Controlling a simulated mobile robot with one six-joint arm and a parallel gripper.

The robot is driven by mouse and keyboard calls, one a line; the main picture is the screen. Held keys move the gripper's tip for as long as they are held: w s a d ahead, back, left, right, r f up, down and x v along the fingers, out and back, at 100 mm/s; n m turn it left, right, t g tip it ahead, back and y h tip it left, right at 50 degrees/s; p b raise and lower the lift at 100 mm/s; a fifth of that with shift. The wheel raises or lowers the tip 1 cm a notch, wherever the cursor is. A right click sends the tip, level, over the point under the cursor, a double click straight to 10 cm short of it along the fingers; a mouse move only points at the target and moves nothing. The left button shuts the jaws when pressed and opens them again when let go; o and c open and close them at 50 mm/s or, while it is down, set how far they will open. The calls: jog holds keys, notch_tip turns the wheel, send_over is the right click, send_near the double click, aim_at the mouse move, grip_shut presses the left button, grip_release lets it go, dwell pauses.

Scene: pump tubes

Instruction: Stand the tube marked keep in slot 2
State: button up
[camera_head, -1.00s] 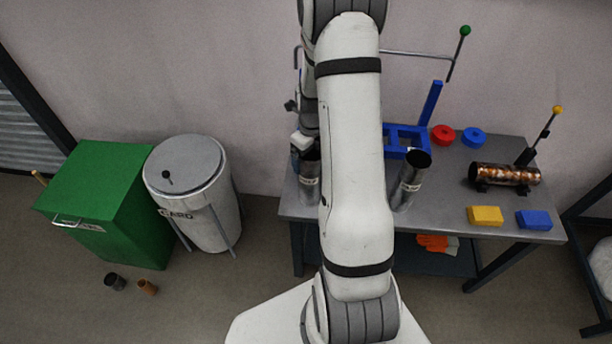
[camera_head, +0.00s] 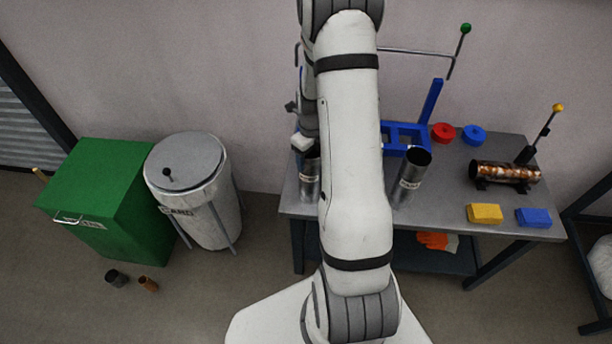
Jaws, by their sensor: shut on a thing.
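A dark metal tube (camera_head: 309,182) with a pale label stands upright at the left end of the grey table, partly hidden by my arm. My gripper (camera_head: 304,150) is at the top of this tube and shut on it; the fingertips are small and partly hidden. The lettering on both labels is too small to read. A blue slotted rack (camera_head: 405,131) is at the back of the table, its left part behind my arm; slot numbers are not visible.
The grey table (camera_head: 450,180) also bears red (camera_head: 442,132) and blue (camera_head: 473,135) rings, a copper cylinder (camera_head: 507,173) on a cradle, and yellow (camera_head: 485,213) and blue (camera_head: 533,217) blocks. A green bin (camera_head: 115,200) and grey drum (camera_head: 200,190) stand left.

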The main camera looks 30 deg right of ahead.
jog(key=c, duration=0.8)
